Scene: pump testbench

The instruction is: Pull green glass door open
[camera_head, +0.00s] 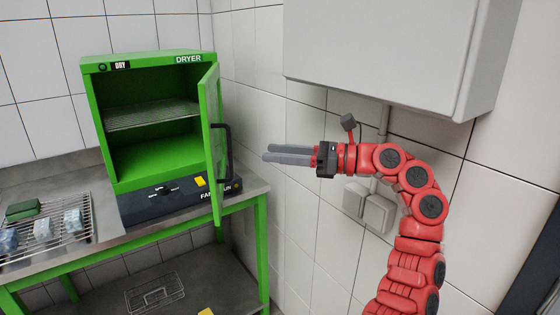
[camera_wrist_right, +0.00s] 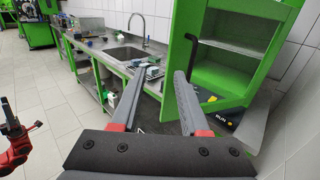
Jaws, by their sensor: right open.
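The green dryer (camera_head: 98,100) stands on the bench with its green-framed glass door (camera_head: 209,110) swung wide open. The inside with a wire shelf shows. The black door handle (camera_head: 226,150) is on the door's outer side, facing my right gripper. My right gripper (camera_head: 266,153) is open and empty, to the right of the handle and apart from it in the head view. In the right wrist view, the open fingers (camera_wrist_right: 178,82) point toward the dryer, and the door (camera_wrist_right: 186,106) shows just beyond the right finger. My left gripper is not in the head view.
A wire rack (camera_head: 75,248) with several small items lies on the bench left of the dryer. A grey wall box (camera_head: 390,50) hangs above my right arm. The wrist view shows a sink (camera_wrist_right: 122,54) farther along the bench and open floor at left.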

